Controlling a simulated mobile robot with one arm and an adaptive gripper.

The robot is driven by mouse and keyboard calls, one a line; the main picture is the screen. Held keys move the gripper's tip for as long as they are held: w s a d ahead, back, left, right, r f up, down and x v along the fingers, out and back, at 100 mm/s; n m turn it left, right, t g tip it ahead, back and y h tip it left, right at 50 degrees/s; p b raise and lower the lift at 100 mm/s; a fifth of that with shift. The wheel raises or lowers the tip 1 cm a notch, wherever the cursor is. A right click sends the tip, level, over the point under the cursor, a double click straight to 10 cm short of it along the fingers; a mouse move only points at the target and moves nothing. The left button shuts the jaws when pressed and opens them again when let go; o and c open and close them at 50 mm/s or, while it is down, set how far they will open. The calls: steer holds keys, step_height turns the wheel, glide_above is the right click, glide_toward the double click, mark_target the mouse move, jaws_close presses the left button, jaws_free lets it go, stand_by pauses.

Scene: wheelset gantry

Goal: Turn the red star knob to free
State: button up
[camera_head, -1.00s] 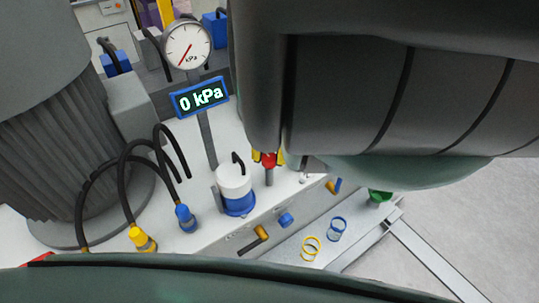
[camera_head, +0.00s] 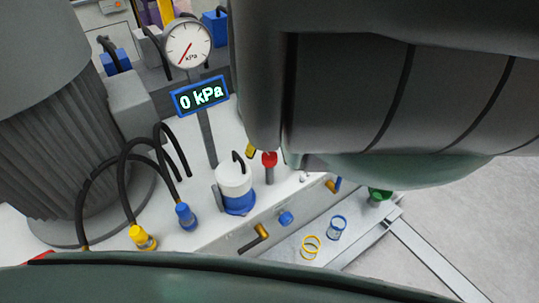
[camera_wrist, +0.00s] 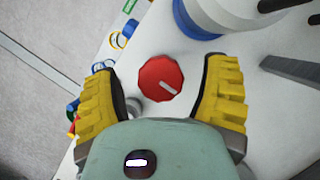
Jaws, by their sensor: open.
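The red star knob (camera_wrist: 160,78) is near the middle of the wrist view, with a pale pointer line running from its centre toward the lower right. My gripper (camera_wrist: 168,88) is open, with one yellow finger on each side of the knob and gaps between. In the head view the red knob (camera_head: 269,160) stands on a short post on the white bench. One yellow fingertip of my gripper (camera_head: 251,149) shows just left of it, and my arm hides the rest. I cannot read any label beside the knob.
A white and blue canister (camera_head: 235,186) stands left of the knob. A gauge (camera_head: 187,44) and a display reading 0 kPa (camera_head: 200,96) stand behind. Black hoses end in yellow (camera_head: 141,237) and blue (camera_head: 185,216) connectors. Blue and yellow rings (camera_head: 311,246) lie at the front.

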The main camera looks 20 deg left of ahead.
steer(key=v, duration=1.2)
